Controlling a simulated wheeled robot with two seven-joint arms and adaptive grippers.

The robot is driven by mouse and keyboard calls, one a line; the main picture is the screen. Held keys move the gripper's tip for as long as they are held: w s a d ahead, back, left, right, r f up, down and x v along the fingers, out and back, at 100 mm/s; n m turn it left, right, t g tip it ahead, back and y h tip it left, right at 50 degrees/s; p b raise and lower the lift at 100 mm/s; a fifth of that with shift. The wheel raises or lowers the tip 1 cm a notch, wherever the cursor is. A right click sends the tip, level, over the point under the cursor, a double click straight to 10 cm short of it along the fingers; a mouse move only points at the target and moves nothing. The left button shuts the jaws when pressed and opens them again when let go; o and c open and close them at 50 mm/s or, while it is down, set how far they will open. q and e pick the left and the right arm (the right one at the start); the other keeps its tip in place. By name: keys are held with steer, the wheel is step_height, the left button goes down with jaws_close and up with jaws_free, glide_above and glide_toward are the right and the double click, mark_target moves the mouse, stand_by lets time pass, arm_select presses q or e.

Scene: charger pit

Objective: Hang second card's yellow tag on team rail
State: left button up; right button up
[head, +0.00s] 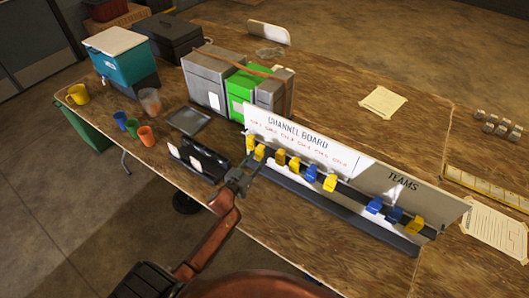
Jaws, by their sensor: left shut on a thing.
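The channel board (288,136) is a long white sign with a dark rail below its lettering. Several yellow tags (280,157) and a blue tag (311,172) hang along it. Its right part, marked TEAMS (403,183), has two blue tags (374,204) and a yellow tag (415,225) on its rail. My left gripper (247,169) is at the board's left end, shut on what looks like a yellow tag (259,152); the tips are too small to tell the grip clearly. A black holder with white cards (195,162) stands left of the gripper. My right gripper is out of view.
A grey and green box (240,89) stands behind the board. A flat grey tray (188,121), coloured cups (133,128), a yellow mug (78,94) and a teal cooler (118,60) are left.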

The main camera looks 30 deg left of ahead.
mark_target(259, 156)
arm_select(q)
steer(key=shift+s+a+p, duration=0.2)
steer(key=shift+s+p, duration=1.05)
steer(key=shift+s, duration=1.85)
